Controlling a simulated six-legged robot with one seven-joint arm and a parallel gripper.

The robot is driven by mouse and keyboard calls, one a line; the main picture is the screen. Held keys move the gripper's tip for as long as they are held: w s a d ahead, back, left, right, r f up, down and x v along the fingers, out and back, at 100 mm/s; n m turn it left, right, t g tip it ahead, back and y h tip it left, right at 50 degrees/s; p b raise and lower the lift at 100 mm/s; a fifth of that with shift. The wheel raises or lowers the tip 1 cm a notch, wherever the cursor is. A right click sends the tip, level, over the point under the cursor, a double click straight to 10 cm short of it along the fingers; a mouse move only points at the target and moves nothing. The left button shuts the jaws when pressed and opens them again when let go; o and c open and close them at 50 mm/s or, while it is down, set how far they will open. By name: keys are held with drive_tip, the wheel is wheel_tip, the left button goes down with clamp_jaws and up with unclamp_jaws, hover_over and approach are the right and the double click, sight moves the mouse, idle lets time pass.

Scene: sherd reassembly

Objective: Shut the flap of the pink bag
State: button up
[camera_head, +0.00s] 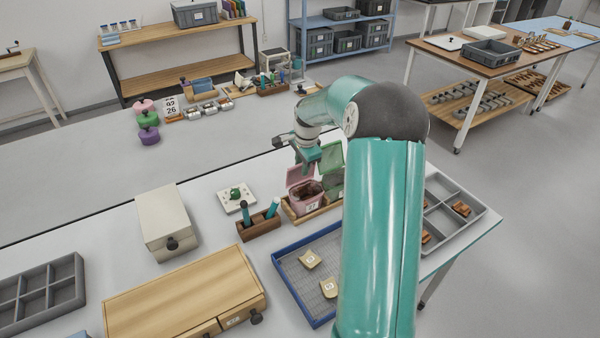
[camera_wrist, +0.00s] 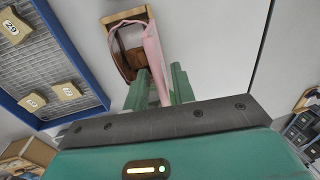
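The pink bag (camera_head: 307,203) stands in a wooden tray, its mouth open and dark brown contents showing. Its flap (camera_head: 298,174) stands up at the far side. My gripper (camera_head: 306,164) is above the bag, pointing down beside the raised flap. In the wrist view, the gripper's two green fingers (camera_wrist: 160,90) are apart. The pink flap (camera_wrist: 154,50) shows edge-on in the gap between them. I cannot tell whether either finger touches it. The bag's open mouth (camera_wrist: 128,50) lies to the flap's left in that view.
A green bag (camera_head: 331,160) with a raised flap stands close on the right, partly behind my arm. A small wooden holder (camera_head: 258,228) with teal-ended tools is on the left. A blue-rimmed tray (camera_head: 283,279) with numbered sherds lies in front. A grey compartment tray (camera_head: 466,192) is at the right.

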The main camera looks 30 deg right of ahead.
drive_tip(key=shift+w+f, duration=0.15)
drive_tip(key=shift+f, duration=0.75)
drive_tip(key=shift+w+f, duration=0.1)
drive_tip(key=shift+f, duration=0.8)
drive_tip(key=shift+c, duration=0.3)
clamp_jaws()
